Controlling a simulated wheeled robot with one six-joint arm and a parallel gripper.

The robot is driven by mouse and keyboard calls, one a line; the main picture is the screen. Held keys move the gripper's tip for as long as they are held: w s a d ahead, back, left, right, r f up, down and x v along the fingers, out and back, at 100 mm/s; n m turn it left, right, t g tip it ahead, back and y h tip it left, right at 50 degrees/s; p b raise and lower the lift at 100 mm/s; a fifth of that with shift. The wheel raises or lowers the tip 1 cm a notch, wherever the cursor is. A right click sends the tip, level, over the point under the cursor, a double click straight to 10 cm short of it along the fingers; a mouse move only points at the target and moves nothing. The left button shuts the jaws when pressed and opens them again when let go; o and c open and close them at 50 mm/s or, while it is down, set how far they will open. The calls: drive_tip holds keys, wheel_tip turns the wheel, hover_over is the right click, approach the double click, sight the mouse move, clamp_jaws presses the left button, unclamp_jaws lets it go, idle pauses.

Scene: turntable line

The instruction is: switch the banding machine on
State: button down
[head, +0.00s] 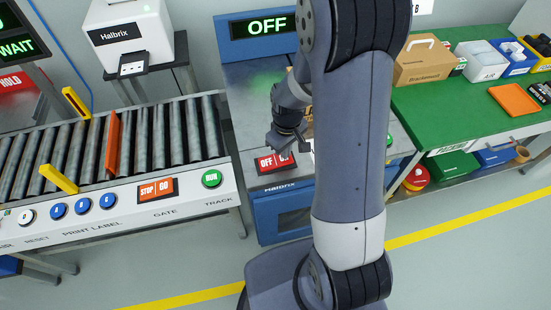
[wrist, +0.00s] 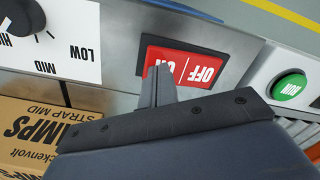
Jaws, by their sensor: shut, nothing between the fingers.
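The banding machine (head: 283,215) has a blue front and grey top, and its display (head: 262,27) reads OFF in green. Its red OFF/ON switch (head: 268,163) is on the front edge of the top; my arm partly hides its right side. The switch (wrist: 205,66) appears upside down in the wrist view, with OFF at right and ON at left. My gripper (head: 281,148) is shut and empty above the switch. In the wrist view my gripper's fingertips (wrist: 157,75) overlap the ON half; I cannot tell whether they touch it.
A dial (wrist: 22,16) marked LOW, MID and HI and a cardboard box (wrist: 35,130) are beside the switch. The roller conveyor (head: 150,135), with its green RUN button (head: 212,178), stands at left. A green bench (head: 450,100) with boxes and bins stands at right.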

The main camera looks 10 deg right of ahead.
drive_tip(key=shift+f+b, duration=0.3)
drive_tip(key=shift+f, duration=0.1)
drive_tip(key=shift+r+p, duration=2.7)
drive_tip(key=shift+r, duration=0.85)
drive_tip(key=shift+f, duration=0.1)
wheel_tip(320, 180, down, 7)
drive_tip(key=b, duration=0.5)
drive_tip(key=shift+r, duration=0.2)
